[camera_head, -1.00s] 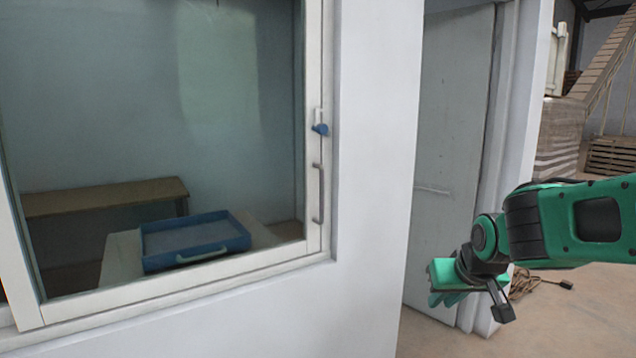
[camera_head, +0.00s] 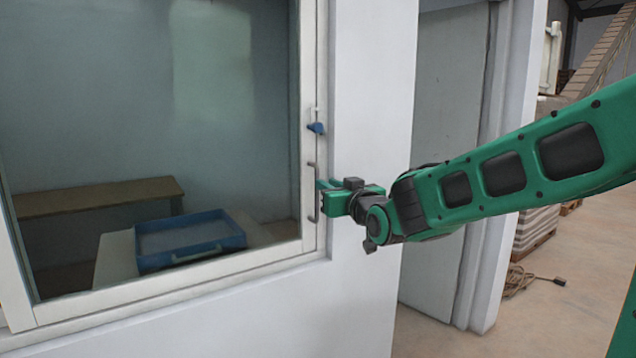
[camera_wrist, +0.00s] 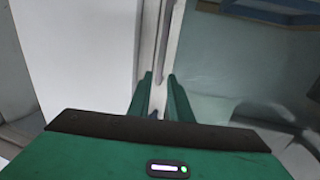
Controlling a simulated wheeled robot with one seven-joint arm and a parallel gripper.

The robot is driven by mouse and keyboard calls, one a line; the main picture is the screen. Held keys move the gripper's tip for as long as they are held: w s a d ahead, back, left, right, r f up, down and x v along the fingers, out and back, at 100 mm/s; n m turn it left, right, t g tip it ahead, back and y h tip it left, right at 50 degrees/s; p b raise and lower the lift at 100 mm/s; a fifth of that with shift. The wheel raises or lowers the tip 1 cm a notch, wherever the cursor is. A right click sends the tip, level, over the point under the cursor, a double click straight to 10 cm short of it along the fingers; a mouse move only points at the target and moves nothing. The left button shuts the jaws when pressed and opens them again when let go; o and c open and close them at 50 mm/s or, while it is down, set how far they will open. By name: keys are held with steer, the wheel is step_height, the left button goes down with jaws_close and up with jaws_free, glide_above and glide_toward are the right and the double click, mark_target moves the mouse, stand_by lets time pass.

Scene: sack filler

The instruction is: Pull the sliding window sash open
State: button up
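The window sash (camera_head: 308,60) has a white frame around a large glass pane. A grey vertical bar handle (camera_head: 312,170) is on its right stile, below a blue latch (camera_head: 317,128). My gripper (camera_head: 320,197) is at the handle's height, fingertips at or very close to it. In the wrist view my gripper (camera_wrist: 160,88) has its two green fingers apart, with the handle bar (camera_wrist: 172,40) running down toward the gap between them. Contact cannot be made out. The sash looks shut against the right side of its frame.
Behind the glass are a blue tray (camera_head: 192,256) on a pale table and a wooden bench (camera_head: 95,198). A white wall (camera_head: 372,90) stands right of the window, then a grey door (camera_head: 450,100). A cable (camera_head: 518,280) lies on the floor at right.

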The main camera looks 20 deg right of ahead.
steer(key=w, duration=0.8)
steer(key=shift+w+a, duration=0.15)
steer(key=shift+a, duration=0.3)
steer(key=c, duration=0.4)
jaws_close()
steer(key=shift+d, duration=0.15)
